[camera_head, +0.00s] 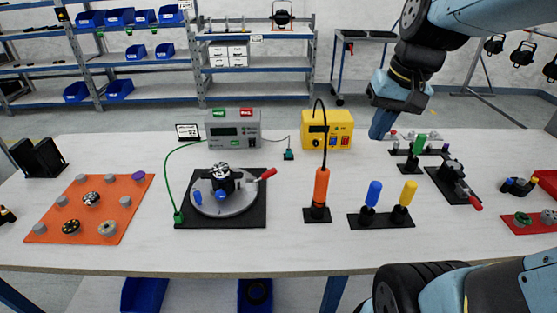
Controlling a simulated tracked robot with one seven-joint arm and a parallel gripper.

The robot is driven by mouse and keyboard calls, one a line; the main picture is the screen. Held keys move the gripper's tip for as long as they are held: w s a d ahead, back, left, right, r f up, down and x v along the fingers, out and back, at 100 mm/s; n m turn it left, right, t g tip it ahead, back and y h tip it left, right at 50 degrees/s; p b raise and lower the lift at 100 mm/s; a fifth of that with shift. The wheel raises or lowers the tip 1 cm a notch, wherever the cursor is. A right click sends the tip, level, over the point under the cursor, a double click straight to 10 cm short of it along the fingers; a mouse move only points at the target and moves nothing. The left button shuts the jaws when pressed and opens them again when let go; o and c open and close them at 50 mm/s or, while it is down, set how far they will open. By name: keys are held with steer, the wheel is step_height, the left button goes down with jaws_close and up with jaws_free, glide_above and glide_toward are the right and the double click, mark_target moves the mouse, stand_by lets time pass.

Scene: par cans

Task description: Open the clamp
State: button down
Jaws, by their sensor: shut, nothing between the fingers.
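Two clamp-like devices with red handles show, and I cannot tell which one is the task's clamp. One is a black device (455,180) on a black base plate at the right; its red-tipped handle points toward the front right. The other is a black device (221,178) on a grey round disc at the centre left, with its red handle (267,174) sticking out to the right and slightly up. My gripper (379,134) is shut and empty, pointing down over the back right of the table. It is left of and behind the right clamp, apart from both.
A green peg (419,144) stands near the right clamp. Blue (373,193) and yellow (407,193) pegs and a tall orange tool (321,186) stand mid-table. A yellow box (338,128) and a grey meter (220,138) are at the back. Bare table lies along the front.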

steer(key=w+a+f+m+g+y, duration=0.2)
steer(key=w+a+f+g+y, duration=0.1)
steer(key=w+a+f+g, duration=0.25)
steer(key=m+g+y, duration=0.2)
steer(key=m+y, duration=0.5)
steer(key=y, duration=0.7)
glide_toward(264, 177)
steer(key=shift+a+r, duration=0.25)
steer(key=shift+a, duration=0.3)
steer(key=shift+a+r, duration=0.2)
steer(key=shift+a, duration=0.35)
steer(key=shift+s+a, duration=0.1)
steer(key=shift+a, duration=0.05)
